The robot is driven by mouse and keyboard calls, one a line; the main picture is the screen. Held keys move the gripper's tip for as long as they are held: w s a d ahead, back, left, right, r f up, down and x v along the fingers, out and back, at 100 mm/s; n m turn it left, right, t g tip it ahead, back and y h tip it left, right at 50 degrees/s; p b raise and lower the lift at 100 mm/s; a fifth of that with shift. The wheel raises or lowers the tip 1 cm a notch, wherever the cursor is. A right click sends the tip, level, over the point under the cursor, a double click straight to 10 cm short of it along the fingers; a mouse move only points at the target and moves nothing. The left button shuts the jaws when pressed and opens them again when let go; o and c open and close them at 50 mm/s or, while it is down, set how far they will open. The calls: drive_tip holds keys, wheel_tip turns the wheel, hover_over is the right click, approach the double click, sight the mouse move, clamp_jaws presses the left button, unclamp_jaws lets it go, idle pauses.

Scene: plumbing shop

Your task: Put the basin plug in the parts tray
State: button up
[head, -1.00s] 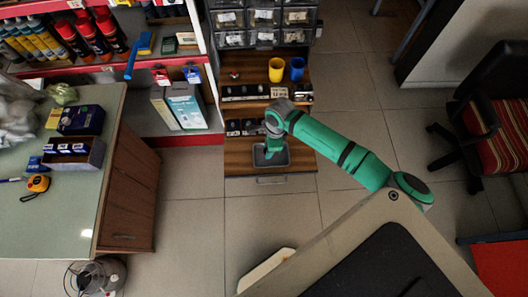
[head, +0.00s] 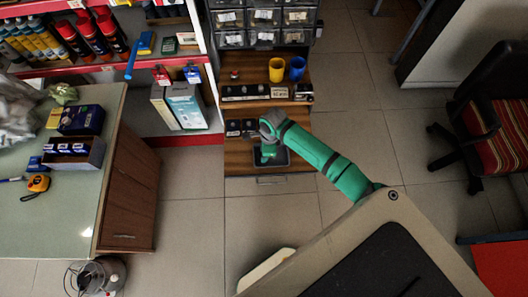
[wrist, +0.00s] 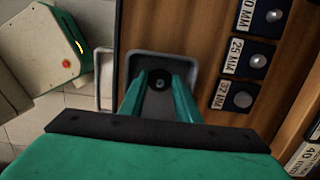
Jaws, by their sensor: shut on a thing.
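The parts tray (head: 286,161) is a small grey tray at the front of the wooden bench. In the wrist view its pale rim (wrist: 150,56) surrounds the area under my fingers. My gripper (head: 268,154) points down over the tray, and its fingertips are hard to make out in the head view. In the wrist view my gripper (wrist: 159,82) has its two green fingers on either side of the basin plug (wrist: 160,84), a small round black piece. The plug is within the tray's outline; I cannot tell whether it touches the tray's floor.
Labelled size blocks (wrist: 242,57) stand beside the tray. A yellow cup (head: 276,70) and a blue cup (head: 297,69) stand farther back, below small drawers (head: 264,18). A green-topped counter (head: 70,215) is at the left and a chair (head: 490,125) at the right.

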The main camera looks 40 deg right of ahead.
drive_tip(key=o, duration=1)
drive_tip(key=r, duration=0.8)
drive_tip(key=d+r, duration=0.1)
drive_tip(key=r, duration=0.3)
drive_tip(key=shift+s+d, duration=0.1)
drive_tip(key=shift+s, duration=0.3)
